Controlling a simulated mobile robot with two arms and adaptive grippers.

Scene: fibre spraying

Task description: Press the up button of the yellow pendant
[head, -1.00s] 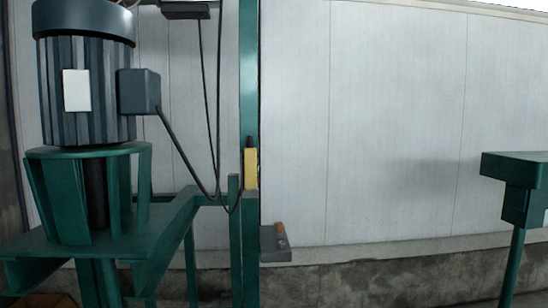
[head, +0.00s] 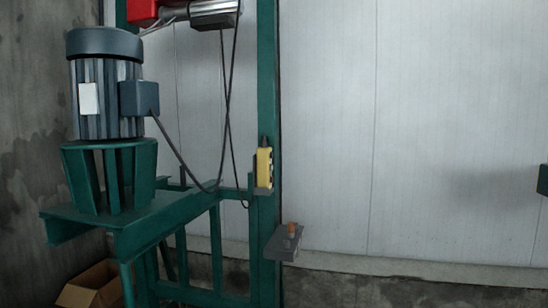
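The yellow pendant (head: 264,168) hangs upright at the green post, right of the motor, with a black top and dark buttons along its right side. The buttons are too small to tell up from down. A dark cable runs down near it. Neither of my grippers shows in the head view.
A large grey motor (head: 105,85) stands on a green steel frame (head: 160,225). A red and silver hoist (head: 190,12) is above. A grey box with an orange knob (head: 284,242) juts from the post (head: 268,80). An open cardboard box (head: 92,288) lies lower left.

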